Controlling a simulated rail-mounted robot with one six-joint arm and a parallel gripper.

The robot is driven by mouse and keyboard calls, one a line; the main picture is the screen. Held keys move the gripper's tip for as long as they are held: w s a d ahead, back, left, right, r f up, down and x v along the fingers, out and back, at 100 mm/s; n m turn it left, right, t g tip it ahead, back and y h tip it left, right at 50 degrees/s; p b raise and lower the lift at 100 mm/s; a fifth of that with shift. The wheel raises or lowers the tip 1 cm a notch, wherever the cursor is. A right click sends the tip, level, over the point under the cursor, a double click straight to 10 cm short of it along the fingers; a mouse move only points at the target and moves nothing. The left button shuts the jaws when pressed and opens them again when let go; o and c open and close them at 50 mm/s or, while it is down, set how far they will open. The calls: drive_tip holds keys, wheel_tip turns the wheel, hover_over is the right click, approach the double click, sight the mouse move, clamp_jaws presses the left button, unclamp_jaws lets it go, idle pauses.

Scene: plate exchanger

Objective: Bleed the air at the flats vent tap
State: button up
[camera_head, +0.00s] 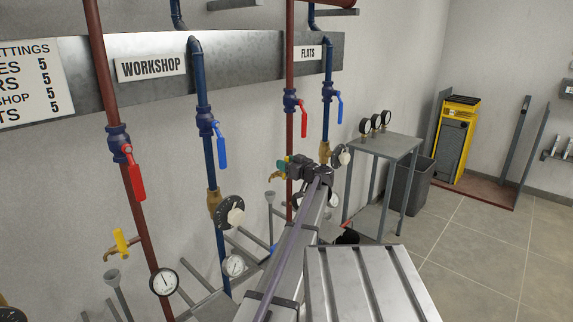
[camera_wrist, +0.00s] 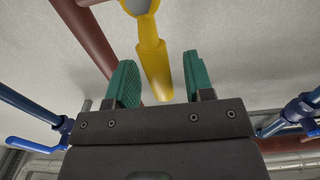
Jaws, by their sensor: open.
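The flats vent tap is a small tap on the red pipe under the FLATS sign (camera_head: 308,53). Its brass spout (camera_head: 276,176) shows in the head view, just left of my gripper (camera_head: 284,163), which hides most of the rest. In the wrist view its yellow lever (camera_wrist: 157,70) hangs down between the green fingers of my gripper (camera_wrist: 161,78). The fingers are open, one on each side of the lever, with visible gaps. The lever's end reaches into the space between them in the picture; whether it touches either pad, I see no contact.
The flats red-handled valve (camera_head: 292,100) and blue-handled valve (camera_head: 328,92) are above my gripper. The workshop vent tap (camera_head: 122,242) is at left. A grey table (camera_head: 385,146) with gauges stands behind at right.

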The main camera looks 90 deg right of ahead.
clamp_jaws()
idle(0.3)
drive_tip(key=shift+w, duration=0.1)
